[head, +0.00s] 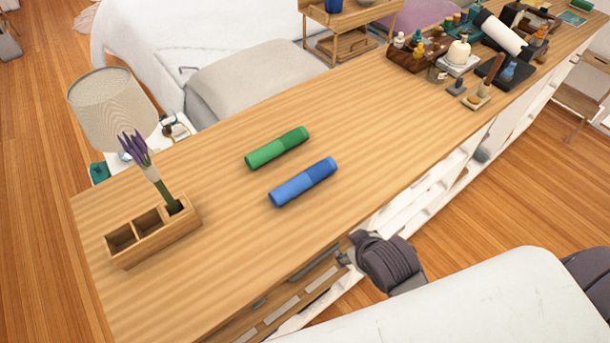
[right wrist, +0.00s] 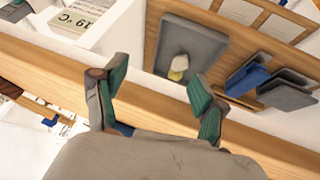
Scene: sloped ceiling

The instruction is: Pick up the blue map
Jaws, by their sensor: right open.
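The blue map (head: 303,182) is a rolled tube with a darker blue half, lying on the long wooden table (head: 230,240). A similar green roll (head: 277,147) lies parallel behind it, a small gap apart. My right gripper (head: 346,256) is beside the table's front edge, in front of and to the right of the blue map, and apart from it. In the right wrist view its two teal-padded fingers (right wrist: 155,95) are spread with nothing held between them. The blue map cannot be made out in that view. My left gripper is not in view.
A wooden compartment box (head: 155,238) with a purple flower stands at the table's left end. A tray of bottles (head: 418,52) and other small items crowd the far right. Shelves and drawers sit under the front edge. The tabletop around the rolls is clear.

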